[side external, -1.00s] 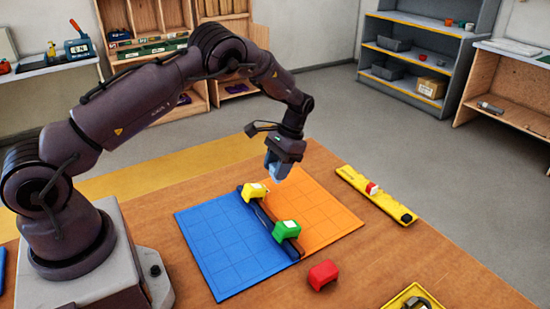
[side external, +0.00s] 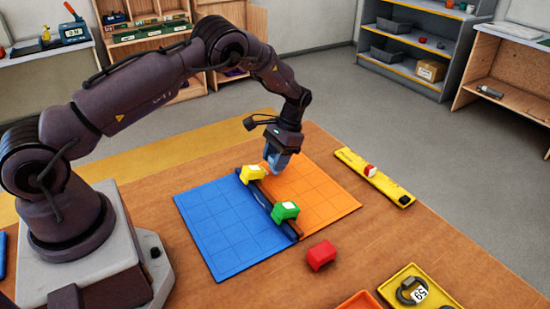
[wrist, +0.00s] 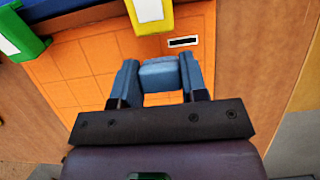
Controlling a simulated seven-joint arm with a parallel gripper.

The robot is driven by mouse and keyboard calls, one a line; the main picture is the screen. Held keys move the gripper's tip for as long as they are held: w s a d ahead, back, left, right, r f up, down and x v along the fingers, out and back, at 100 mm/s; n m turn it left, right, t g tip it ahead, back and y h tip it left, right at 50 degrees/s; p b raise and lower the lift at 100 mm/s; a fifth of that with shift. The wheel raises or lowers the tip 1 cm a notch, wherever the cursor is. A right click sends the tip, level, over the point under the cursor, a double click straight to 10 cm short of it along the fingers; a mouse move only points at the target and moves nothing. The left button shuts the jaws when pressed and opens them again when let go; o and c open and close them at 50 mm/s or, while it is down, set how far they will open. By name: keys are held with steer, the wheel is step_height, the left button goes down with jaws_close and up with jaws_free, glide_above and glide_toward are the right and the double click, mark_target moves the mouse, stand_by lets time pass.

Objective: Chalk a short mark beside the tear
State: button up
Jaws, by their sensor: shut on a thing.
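My gripper (wrist: 160,82) is shut on a small blue block (wrist: 159,73), which may be the chalk. It is low over the orange mat (side external: 325,185), beside the yellow clamp (side external: 253,174); I cannot tell whether the block touches the mat. In the wrist view, a short dark slit with a pale edge (wrist: 183,41), apparently the tear, lies on the orange mat just beyond the block, slightly right. The side view does not show the slit clearly. I can make out no chalk mark.
The yellow clamp and a green clamp (side external: 285,212) sit on a dark bar (side external: 263,198) along the seam with the blue mat (side external: 225,235).

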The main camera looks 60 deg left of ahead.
steer(key=shift+f, duration=0.3)
stand_by(0.5)
steer(key=shift+a+f, duration=0.1)
steer(key=shift+a, duration=0.95)
steer(key=shift+a, duration=0.1)
steer(key=shift+a, duration=0.9)
steer(key=shift+a, duration=0.15)
steer(key=shift+a, duration=0.45)
